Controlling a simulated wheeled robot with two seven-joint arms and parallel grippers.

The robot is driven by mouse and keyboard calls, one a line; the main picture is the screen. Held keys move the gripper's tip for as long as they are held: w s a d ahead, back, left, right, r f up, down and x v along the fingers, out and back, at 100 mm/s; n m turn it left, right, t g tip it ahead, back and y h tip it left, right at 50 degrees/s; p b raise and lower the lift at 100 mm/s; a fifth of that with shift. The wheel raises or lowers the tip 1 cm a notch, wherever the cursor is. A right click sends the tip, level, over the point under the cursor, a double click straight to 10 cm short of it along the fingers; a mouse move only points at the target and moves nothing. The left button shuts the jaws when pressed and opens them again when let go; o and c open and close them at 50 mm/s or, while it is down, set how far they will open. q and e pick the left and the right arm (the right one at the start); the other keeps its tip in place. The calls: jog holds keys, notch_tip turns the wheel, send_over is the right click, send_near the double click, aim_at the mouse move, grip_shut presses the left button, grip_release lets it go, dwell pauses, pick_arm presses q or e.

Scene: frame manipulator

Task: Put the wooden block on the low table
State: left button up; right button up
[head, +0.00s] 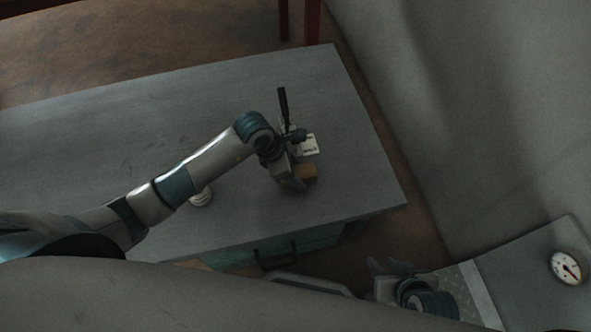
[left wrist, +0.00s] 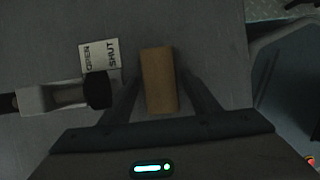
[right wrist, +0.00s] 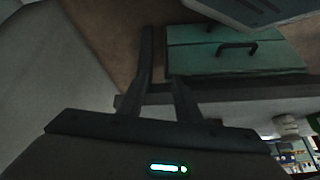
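The wooden block (head: 307,171) is a small brown block at the grey worktop's right part. In the left wrist view the block (left wrist: 158,80) lies between my left gripper's two fingers, long side pointing away from the palm. My left gripper (head: 298,180) is low over the worktop, its fingertips close along the block's sides. I cannot tell whether they press on it, or whether the block touches the surface. My right gripper (head: 388,268) is empty, fingers apart, beyond the worktop's front edge. I cannot tell which surface is the low table.
The grey worktop (head: 90,140) has a teal drawer (head: 300,240) with a dark handle below. An OPEN/SHUT label (left wrist: 99,54) and a dark lever (head: 284,108) stand close to the block. A pale round object (head: 202,197) is under my left arm. A gauge (head: 566,267) is at lower right.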

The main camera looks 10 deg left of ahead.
pick_arm(q)
jog(key=shift+r, duration=0.2)
pick_arm(e)
jog(key=shift+s, duration=0.15)
pick_arm(q)
jog(key=shift+a+r, duration=0.15)
jog(key=shift+r, duration=0.1)
jog(key=p+v, duration=0.1)
jog(key=v, duration=1)
pick_arm(e)
jog(key=shift+s+d+f+g+h, duration=0.15)
jog(key=shift+s+d+g, duration=0.1)
jog(key=shift+d, duration=0.25)
jog(key=shift+s+d+g+h, duration=0.15)
jog(key=shift+d+g, duration=0.1)
jog(key=shift+d, duration=0.2)
pick_arm(q)
jog(key=shift+a+r, duration=0.1)
pick_arm(e)
jog(key=shift+w, duration=0.1)
jog(key=shift+a, duration=0.15)
jog(key=shift+s, duration=0.4)
